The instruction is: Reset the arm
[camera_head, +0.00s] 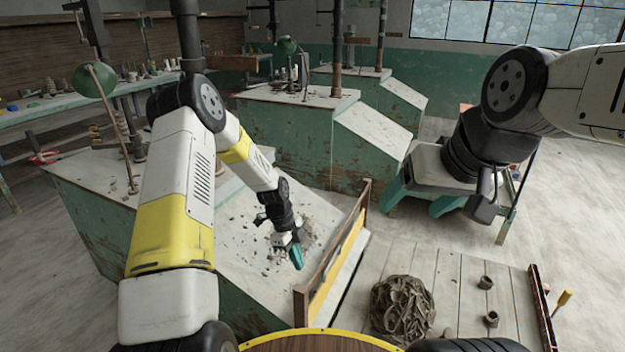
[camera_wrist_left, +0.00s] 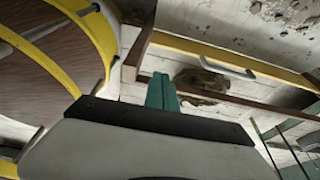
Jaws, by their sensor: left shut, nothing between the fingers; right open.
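My left arm reaches forward and bends down in the head view. Its gripper (camera_head: 297,256) hangs above the pale sloping bench top, left of the wooden rail. Its teal fingers are together and empty; they also show in the left wrist view (camera_wrist_left: 162,92). My right arm comes in from the right, folded at a black joint. Its gripper (camera_head: 411,211) has a white body and two teal fingers spread apart, with nothing between them. It is raised, farther right than the left gripper.
A brown heap of clay trimmings (camera_head: 403,306) lies on the planked surface (camera_head: 455,265). A wooden rail with a yellow strip (camera_head: 336,262) borders the bench (camera_head: 240,215). Green lamps stand on the benches behind.

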